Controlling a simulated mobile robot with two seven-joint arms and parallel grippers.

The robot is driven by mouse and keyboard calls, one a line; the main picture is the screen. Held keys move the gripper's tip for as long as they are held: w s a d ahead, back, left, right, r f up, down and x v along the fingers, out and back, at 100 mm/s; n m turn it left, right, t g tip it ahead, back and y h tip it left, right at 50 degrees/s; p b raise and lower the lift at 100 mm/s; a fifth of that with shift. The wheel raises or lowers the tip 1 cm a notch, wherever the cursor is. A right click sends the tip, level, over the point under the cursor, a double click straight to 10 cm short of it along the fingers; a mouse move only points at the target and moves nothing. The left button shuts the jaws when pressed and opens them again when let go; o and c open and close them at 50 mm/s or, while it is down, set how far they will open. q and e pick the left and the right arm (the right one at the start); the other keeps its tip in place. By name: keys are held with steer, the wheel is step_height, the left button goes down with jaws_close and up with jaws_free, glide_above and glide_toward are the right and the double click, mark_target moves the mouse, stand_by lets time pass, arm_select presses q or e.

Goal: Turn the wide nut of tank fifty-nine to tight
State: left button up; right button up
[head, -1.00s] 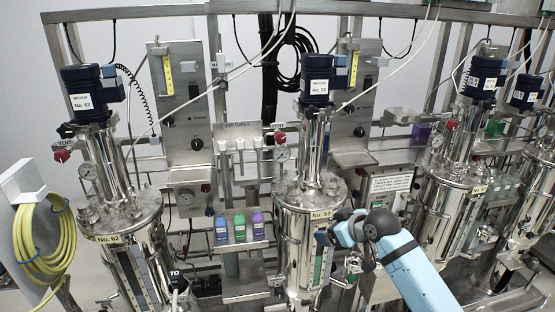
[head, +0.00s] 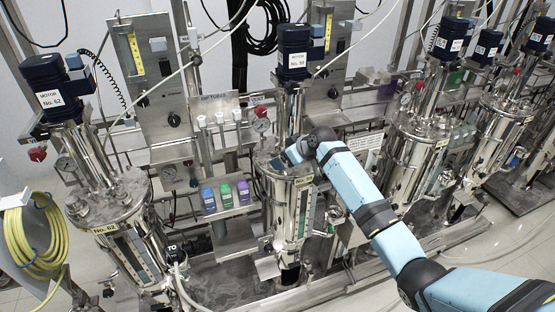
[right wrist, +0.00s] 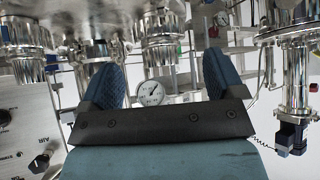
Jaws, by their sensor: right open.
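Tank fifty-nine (head: 277,215) is the shiny steel tank in the middle of the head view, under the dark blue motor (head: 293,62). My right gripper (head: 293,154) is at the tank's top rim, by the lid and in front of its neck. In the right wrist view the picture is upside down, and the right gripper's (right wrist: 162,64) blue fingers are wide apart and empty. A chrome fitting (right wrist: 160,50) shows between them, apart from both. I cannot tell which fitting is the wide nut. My left gripper is not in view.
Tank 62 (head: 130,235) stands at the left, and another tank (head: 405,160) at the right. A pressure gauge (head: 262,125) sits beside the neck; a gauge (right wrist: 150,93) shows between the fingers. Coloured bottles (head: 225,195) stand on a shelf left of the tank. Hoses and cables hang around.

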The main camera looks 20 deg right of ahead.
steer(key=x, duration=0.5)
steer(key=shift+f, duration=0.1)
steer(key=c, duration=0.9)
